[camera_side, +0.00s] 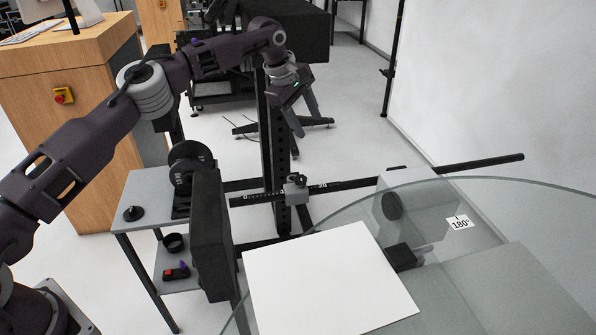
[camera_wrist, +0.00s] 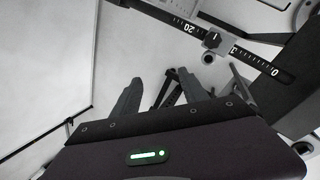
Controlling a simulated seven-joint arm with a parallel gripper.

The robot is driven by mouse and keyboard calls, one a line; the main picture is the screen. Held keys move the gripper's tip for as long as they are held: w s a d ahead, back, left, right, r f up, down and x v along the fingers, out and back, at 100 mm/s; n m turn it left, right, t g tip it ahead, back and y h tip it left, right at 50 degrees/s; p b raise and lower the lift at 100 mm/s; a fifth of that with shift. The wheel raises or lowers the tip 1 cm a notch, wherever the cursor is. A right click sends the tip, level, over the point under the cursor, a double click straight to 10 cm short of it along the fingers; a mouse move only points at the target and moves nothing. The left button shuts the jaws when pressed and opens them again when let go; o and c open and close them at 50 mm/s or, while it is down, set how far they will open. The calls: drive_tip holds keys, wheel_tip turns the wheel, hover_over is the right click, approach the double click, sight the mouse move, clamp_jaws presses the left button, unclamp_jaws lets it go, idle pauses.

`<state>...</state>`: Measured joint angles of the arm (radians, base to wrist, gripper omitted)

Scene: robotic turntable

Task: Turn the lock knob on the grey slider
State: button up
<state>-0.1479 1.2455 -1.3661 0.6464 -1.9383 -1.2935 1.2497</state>
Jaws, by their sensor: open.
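The grey slider (camera_side: 297,192) sits on a black horizontal rail (camera_side: 262,198) with a white scale. A small lock knob (camera_side: 296,178) shows on its upper part. In the wrist view the slider's dark knob (camera_wrist: 212,40) is at the upper right, on the scaled rail (camera_wrist: 262,66). My gripper (camera_side: 308,126) is above the slider, apart from it, with its fingers spread and pointing down. In the wrist view my gripper (camera_wrist: 162,80) has two separated fingers with nothing held between them. The knob's exact turn angle is too small to tell.
A glass turntable (camera_side: 440,185) with a white sheet (camera_side: 330,275) and a 180° label lies at the front right. A black upright panel (camera_side: 212,235) and a small grey side table (camera_side: 150,190) stand left of the rail. A black vertical post (camera_side: 270,150) rises behind the slider.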

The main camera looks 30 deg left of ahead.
sight(300, 178)
drive_tip(key=s+f+g, duration=0.1)
drive_tip(key=s+f, duration=0.1)
drive_tip(key=f, duration=0.1)
drive_tip(key=s+d+f+n+g+h, duration=0.1)
drive_tip(key=s+f, duration=0.1)
drive_tip(key=f, duration=0.2)
drive_tip(key=s+d+f+n+g+h, duration=0.1)
drive_tip(key=s+f+g, duration=0.1)
drive_tip(key=s+f, duration=0.1)
drive_tip(key=shift+d+f, duration=0.1)
drive_tip(key=shift+f, duration=0.3)
drive_tip(key=shift+c, duration=0.4)
clamp_jaws()
